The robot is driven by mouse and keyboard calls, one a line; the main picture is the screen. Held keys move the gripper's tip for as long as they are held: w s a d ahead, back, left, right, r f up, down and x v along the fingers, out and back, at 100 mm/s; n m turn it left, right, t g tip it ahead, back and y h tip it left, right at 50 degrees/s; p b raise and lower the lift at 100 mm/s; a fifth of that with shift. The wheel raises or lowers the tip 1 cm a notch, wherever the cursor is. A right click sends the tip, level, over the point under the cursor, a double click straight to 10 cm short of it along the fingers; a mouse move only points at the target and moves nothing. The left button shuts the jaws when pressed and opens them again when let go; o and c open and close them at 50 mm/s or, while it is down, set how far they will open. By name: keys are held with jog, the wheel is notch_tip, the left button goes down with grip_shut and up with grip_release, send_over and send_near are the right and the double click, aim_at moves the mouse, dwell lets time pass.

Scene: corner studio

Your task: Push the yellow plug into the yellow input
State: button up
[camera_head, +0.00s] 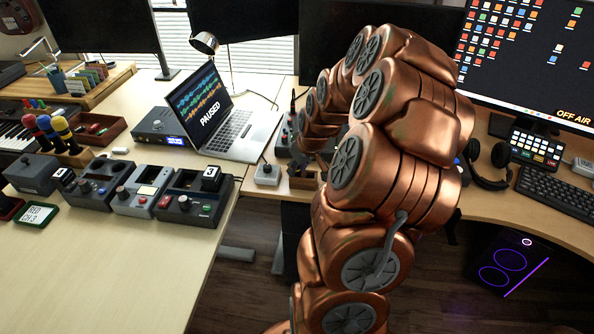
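I cannot make out a yellow plug or a yellow input in this view. A row of grey and dark modules with knobs stands on the left desk: a left one (95,188), a middle one (143,190) and a right one (193,200). Black numbered blocks sit on or beside some of them. My copper arm rises through the centre right and bends over toward the middle of the desks. Its gripper cannot be seen, and the arm hides part of the desk behind it.
A laptop (220,125) reading PAUSED stands behind the modules. Microphones with coloured foam tops (55,132) are at the left. A small grey box (267,174) sits near the desk corner. Headphones (488,165) and a keyboard (555,190) lie right. The left desk's front (110,275) is clear.

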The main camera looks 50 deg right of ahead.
grip_shut()
jog(key=shift+r+b, duration=0.4)
jog(key=shift+r, duration=1.35)
jog(key=s+a+r+b, duration=0.1)
jog(key=s+a+b, duration=0.1)
jog(key=s+a, duration=0.8)
jog(key=shift+s+a+r, duration=0.15)
jog(key=shift+s+r, duration=0.1)
jog(key=shift+s, duration=0.85)
jog(key=shift+w, duration=0.15)
